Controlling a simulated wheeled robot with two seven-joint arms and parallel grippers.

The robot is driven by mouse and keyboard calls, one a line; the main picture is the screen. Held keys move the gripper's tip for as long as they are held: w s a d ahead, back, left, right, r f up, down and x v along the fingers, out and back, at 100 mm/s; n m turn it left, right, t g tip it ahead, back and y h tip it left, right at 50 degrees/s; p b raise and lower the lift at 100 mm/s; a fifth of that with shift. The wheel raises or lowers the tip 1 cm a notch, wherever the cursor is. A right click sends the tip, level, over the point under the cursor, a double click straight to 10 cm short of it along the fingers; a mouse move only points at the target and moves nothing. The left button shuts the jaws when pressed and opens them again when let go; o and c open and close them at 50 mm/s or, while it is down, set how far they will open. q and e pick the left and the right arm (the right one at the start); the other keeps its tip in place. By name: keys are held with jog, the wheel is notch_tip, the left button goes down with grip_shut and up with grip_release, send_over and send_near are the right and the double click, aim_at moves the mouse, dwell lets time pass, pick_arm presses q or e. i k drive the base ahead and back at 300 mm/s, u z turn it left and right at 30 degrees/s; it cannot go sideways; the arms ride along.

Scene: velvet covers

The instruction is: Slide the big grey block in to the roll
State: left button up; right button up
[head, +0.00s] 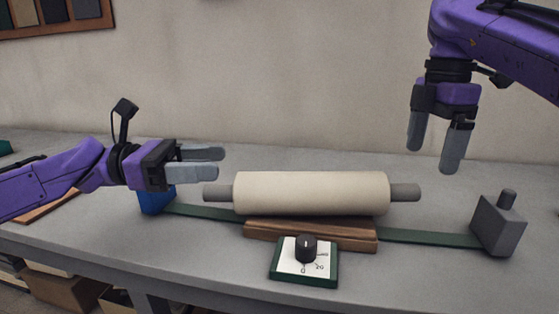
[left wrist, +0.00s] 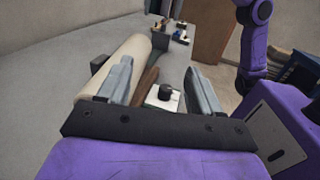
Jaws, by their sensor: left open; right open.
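The big grey block (head: 498,226) with a short knob on top stands at the right end of a green strip (head: 430,238). The cream roll (head: 312,193) lies on a wooden cradle (head: 310,234), its grey rod ends sticking out both sides. The block stands apart from the roll's right rod end. My left gripper (head: 222,161) is open and empty, pointing right, just above the roll's left rod end. The roll also shows between its fingers and beyond in the left wrist view (left wrist: 118,64). My right gripper (head: 433,150) is open and empty, pointing down above the roll's right end.
A blue block (head: 156,200) at the strip's left end is partly hidden behind my left gripper. A dial panel (head: 304,262) with a black knob sits in front of the cradle. The grey tabletop is clear at front right. A swatch board (head: 55,16) hangs on the wall.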

aim_at(500, 228)
jog(key=u, duration=0.05)
jog(key=k, duration=1.3)
